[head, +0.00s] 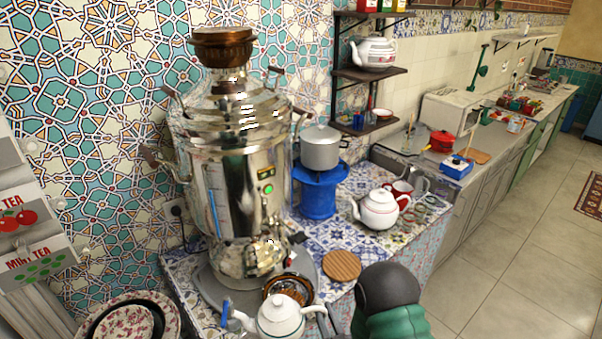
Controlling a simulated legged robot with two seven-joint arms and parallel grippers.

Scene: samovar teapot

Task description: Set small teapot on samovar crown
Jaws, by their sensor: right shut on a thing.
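The tall silver samovar (235,180) stands on the tiled counter at the left. Its crown (222,45) is a brown ring at the very top, with nothing set on it. A small white teapot (280,318) is at the bottom edge, in front of the samovar and well below the crown; its lower part is cut off. My right gripper (328,318) is shut at the teapot's right side, by the handle; its jaws are small and partly out of frame. I cannot tell whether the teapot touches the counter.
An amber dish (288,288) sits below the samovar tap. A round wooden coaster (341,265), another white teapot (380,209) and a pot (320,148) on a blue burner (318,190) stand to the right. Patterned plates (160,305) are at lower left.

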